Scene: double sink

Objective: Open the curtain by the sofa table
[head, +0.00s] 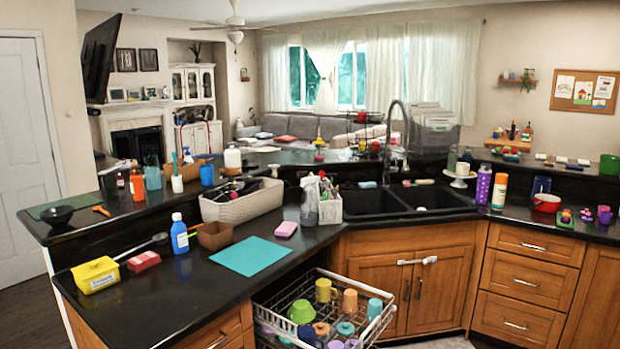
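Pale curtains hang at the far window (351,78) on the back wall. A narrow left curtain (275,75) hangs straight, and a middle curtain (326,65) is gathered toward its lower part. A wide right curtain (441,65) hangs closed over the right side. Glass with green outside shows between the left, middle and right curtains. A grey sofa (300,127) stands below the window. A small wooden table (508,143) with items on it stands right of the sofa, below the right end of the curtains; I cannot tell whether it is the sofa table. Neither gripper is in view.
A black kitchen counter (180,285) with a double sink (433,197) and a raised ledge lies between me and the living area. A pulled-out dishwasher rack (268,300) with cups juts out in front. Bare dark floor (28,318) shows at the lower left.

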